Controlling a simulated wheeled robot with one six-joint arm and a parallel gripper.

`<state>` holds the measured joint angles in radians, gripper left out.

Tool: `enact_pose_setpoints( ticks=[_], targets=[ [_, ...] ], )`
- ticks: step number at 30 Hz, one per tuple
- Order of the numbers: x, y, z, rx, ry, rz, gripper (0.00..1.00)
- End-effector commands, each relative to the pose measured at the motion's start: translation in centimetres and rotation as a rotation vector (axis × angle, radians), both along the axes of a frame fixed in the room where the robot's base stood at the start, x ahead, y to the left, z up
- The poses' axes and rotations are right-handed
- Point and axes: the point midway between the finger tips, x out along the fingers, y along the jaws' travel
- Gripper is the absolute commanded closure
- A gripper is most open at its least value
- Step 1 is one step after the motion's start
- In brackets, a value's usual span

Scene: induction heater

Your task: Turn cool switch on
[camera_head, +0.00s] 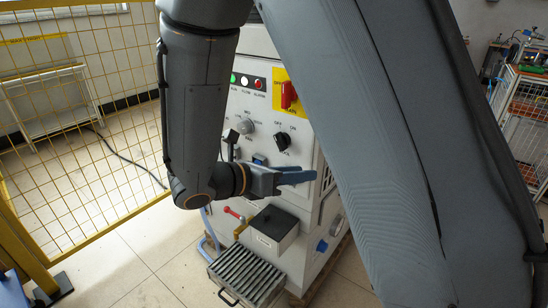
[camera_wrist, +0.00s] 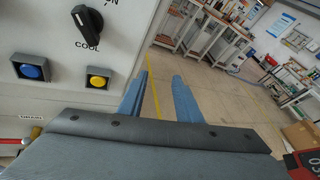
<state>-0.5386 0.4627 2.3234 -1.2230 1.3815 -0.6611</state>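The cool switch is a black rotary knob (camera_head: 283,141) on the white heater panel, with OFF and ON marks above it. In the wrist view the knob (camera_wrist: 87,25) is at the upper left, above the word COOL.
A blue button (camera_wrist: 31,71) and a yellow button (camera_wrist: 97,81) sit below the knob. A red switch on a yellow plate (camera_head: 287,95) is above it. A grey dial (camera_head: 245,127) is to its left. A yellow mesh fence (camera_head: 95,75) stands at left.

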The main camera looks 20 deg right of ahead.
Motion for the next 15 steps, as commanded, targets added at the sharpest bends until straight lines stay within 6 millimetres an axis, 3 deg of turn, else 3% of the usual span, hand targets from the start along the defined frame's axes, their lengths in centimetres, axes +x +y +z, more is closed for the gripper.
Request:
enact_pose_setpoints(
  ticks=[1,3,7,11,15],
  targets=[
    [2.0,1.8,-0.3,-0.086,0.026,0.101,0.69],
    [4.2,4.1,0.3,-0.192,0.047,0.214,0.69],
    [6.5,7.2,1.0,-0.319,0.060,0.340,0.69],
    [7.5,7.9,1.4,-0.363,0.061,0.380,0.69],
    [8.5,6.5,1.5,-0.363,0.061,0.379,0.69]
  ],
)
